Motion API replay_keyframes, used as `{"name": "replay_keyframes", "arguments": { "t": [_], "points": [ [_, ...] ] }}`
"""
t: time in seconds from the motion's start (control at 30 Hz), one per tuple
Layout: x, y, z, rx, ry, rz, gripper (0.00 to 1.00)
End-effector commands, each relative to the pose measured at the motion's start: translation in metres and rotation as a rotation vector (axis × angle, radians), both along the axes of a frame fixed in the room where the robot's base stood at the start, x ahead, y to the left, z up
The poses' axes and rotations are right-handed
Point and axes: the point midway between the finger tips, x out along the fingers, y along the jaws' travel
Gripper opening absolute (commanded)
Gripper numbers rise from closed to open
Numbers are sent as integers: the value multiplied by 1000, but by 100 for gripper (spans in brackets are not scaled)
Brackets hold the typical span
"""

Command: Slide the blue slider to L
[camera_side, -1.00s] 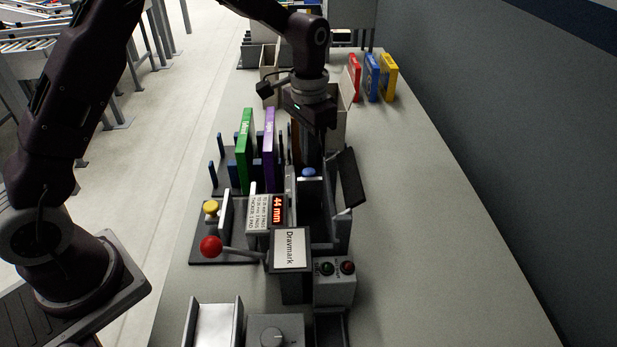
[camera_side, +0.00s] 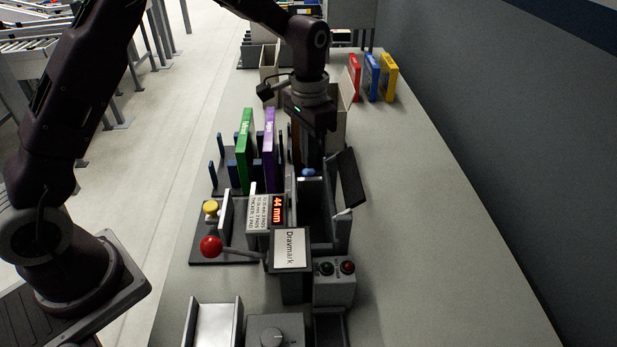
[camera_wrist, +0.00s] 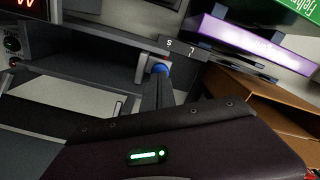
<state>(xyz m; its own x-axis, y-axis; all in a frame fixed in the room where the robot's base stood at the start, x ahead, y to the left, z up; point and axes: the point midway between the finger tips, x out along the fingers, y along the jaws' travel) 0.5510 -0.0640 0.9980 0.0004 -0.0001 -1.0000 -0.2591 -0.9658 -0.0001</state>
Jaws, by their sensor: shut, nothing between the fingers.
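The blue slider (camera_side: 308,173) is a small round knob on a grey block at the far end of the Dravmark machine (camera_side: 292,250). It also shows in the wrist view (camera_wrist: 161,68), where a dark plate marked S and L (camera_wrist: 182,47) lies just behind it. The knob looks nearer the S than the L. My gripper (camera_side: 311,166) is shut and empty, pointing down with its fingertips at the knob. In the wrist view the fingertips (camera_wrist: 158,82) partly cover the knob; I cannot tell whether they touch it.
A raised dark flap (camera_side: 348,178) stands to the right of the slider. Green (camera_side: 244,150) and purple (camera_side: 269,150) boxes stand to the left. A lever with a red ball (camera_side: 211,246) and a button box (camera_side: 335,283) are nearer.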

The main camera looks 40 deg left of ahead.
Motion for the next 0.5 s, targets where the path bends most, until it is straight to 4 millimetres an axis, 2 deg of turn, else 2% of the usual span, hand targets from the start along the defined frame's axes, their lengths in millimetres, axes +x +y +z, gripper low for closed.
{"name": "replay_keyframes", "arguments": {
  "t": [0.5],
  "points": [
    [0,0,-11,0,1,0,0]
  ]
}}
